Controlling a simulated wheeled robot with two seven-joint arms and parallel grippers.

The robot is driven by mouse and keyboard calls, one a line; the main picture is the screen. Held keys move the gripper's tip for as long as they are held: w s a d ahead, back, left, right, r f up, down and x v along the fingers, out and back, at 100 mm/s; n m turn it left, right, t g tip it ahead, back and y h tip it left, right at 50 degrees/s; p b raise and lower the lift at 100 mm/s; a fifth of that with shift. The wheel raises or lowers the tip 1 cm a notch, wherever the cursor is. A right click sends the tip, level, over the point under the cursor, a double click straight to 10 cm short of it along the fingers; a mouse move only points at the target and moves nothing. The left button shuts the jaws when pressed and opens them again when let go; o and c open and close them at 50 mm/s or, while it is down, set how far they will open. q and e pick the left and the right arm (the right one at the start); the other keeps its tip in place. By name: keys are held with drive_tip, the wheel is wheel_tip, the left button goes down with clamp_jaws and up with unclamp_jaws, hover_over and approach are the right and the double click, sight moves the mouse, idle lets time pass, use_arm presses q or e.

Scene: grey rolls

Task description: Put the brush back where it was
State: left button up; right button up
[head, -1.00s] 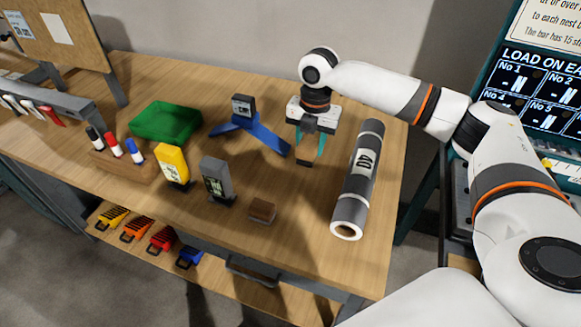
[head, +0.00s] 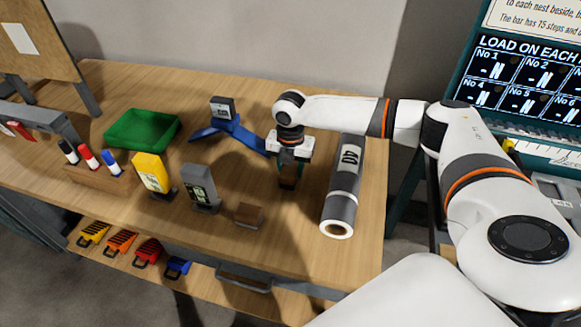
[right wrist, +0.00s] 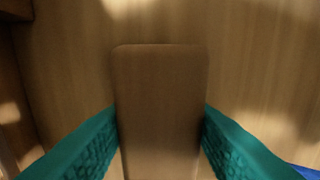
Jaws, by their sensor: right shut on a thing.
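My right gripper (head: 288,175) is over the wooden table, between the blue stand and the grey roll. In the right wrist view its teal fingers (right wrist: 160,140) are shut on the sides of a brown block with rounded corners, which I take to be the brush (right wrist: 160,85). The brush also shows below the gripper in the head view (head: 288,183), dark and partly hidden. I cannot tell whether it touches the table. A second small brown block (head: 249,214) lies at the front of the table. My left gripper is not in view.
The grey roll (head: 342,195) lies close to the right of my gripper. The blue stand (head: 215,130), green tray (head: 140,130), yellow box (head: 153,175), grey box (head: 199,188) and marker holder (head: 95,178) are to the left. Bare table (head: 285,245) lies in front.

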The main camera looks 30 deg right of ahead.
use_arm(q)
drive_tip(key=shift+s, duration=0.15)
use_arm(e)
drive_tip(key=o, duration=0.7)
drive_tip(key=shift+f, duration=0.1)
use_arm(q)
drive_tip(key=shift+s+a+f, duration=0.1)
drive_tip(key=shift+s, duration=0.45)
use_arm(e)
drive_tip(key=o, duration=0.3)
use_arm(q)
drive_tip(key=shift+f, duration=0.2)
use_arm(e)
wheel_tip(320, 180, up, 12)
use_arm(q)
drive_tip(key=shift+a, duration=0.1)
